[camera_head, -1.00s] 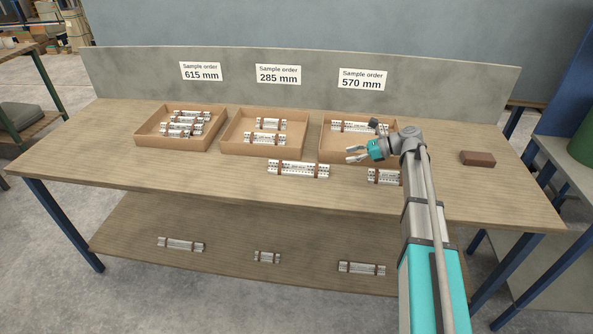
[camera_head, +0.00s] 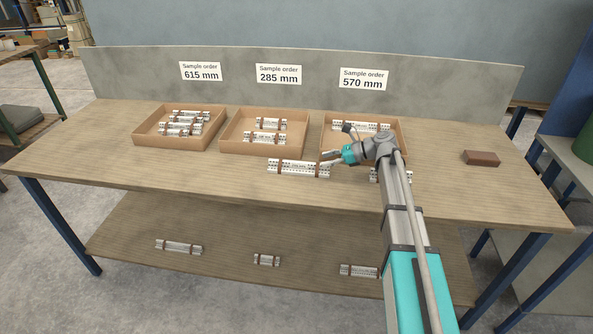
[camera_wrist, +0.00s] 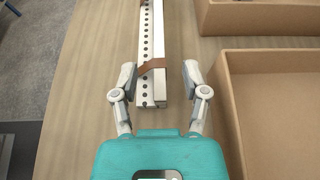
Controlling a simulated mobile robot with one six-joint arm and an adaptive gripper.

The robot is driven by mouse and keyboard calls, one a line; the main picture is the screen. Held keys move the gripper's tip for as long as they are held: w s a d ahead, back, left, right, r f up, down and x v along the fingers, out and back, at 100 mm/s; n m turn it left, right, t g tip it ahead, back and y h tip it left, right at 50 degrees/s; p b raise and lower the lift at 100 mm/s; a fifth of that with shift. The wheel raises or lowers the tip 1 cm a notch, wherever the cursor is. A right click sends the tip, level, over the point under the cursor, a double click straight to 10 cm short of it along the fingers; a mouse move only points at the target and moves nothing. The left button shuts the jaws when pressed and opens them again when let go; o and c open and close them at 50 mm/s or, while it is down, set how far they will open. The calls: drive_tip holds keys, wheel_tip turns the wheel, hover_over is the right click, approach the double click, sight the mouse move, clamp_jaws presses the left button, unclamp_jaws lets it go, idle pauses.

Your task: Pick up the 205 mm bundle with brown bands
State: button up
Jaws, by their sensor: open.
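A long silver perforated bundle with brown bands (camera_head: 297,168) lies on the table in front of the middle and right boxes. Its length print is too small to read. In the wrist view the near part of this bundle (camera_wrist: 152,38), with one brown band, runs between my fingers. My gripper (camera_head: 326,159) is at its right end in the head view. In the wrist view my gripper (camera_wrist: 159,80) is open, a finger on each side of the bundle with gaps. The bundle rests on the table, not held. A second, shorter bundle (camera_head: 375,176) lies to the right, mostly hidden behind my arm.
Three cardboard boxes, left (camera_head: 139,137), middle (camera_head: 228,143) and right (camera_head: 402,138), hold bundles under order signs. The right box stands close to my gripper. A brown block (camera_head: 481,158) lies at the right. Three bundles lie on the lower shelf (camera_head: 220,249).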

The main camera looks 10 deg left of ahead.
sight(310, 163)
drive_tip(key=shift+b+x, duration=0.95)
drive_tip(key=shift+x, duration=1.65)
clamp_jaws()
